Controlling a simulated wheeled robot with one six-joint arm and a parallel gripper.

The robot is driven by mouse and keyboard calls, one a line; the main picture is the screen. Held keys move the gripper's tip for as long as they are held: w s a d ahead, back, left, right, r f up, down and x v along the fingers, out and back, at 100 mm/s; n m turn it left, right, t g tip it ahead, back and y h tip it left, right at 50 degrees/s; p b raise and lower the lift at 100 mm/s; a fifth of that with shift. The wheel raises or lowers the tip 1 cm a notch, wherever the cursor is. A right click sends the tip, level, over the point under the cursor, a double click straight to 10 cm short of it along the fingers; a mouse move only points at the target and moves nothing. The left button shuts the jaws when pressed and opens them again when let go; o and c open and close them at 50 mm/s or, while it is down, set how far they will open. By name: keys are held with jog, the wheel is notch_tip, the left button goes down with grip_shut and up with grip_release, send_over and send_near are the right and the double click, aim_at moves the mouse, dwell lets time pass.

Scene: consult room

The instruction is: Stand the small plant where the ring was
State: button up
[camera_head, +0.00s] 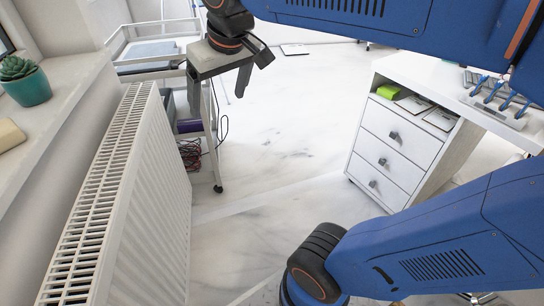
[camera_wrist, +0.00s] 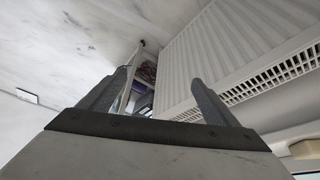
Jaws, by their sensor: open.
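The small plant (camera_head: 24,84) is a green succulent in a teal pot. It stands upright on the white windowsill (camera_head: 62,95) at the left of the head view. No ring shows in either view, so I cannot tell the place where it was. My gripper (camera_head: 218,96) is open and empty, in the air to the right of the plant and the sill, in front of the trolley. In the wrist view both fingers (camera_wrist: 159,86) stand apart with nothing held between them. The plant does not show in the wrist view.
A beige block (camera_head: 9,135) lies on the sill nearer than the plant. A white radiator (camera_head: 150,190) stands below the sill. A white trolley (camera_head: 135,40) with shelves is behind my gripper. A white desk with drawers (camera_head: 395,140) stands at right. The floor between is clear.

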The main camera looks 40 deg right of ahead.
jog(key=s+d+f, duration=0.3)
jog(key=s+f, duration=0.2)
jog(key=f, duration=0.2)
jog(key=s+d+f+m, duration=0.1)
jog(key=s+d+f, duration=0.2)
jog(key=s+f, duration=0.3)
jog(key=shift+s+f+h, duration=0.3)
jog(key=shift+f, duration=0.25)
jog(key=shift+d, duration=0.1)
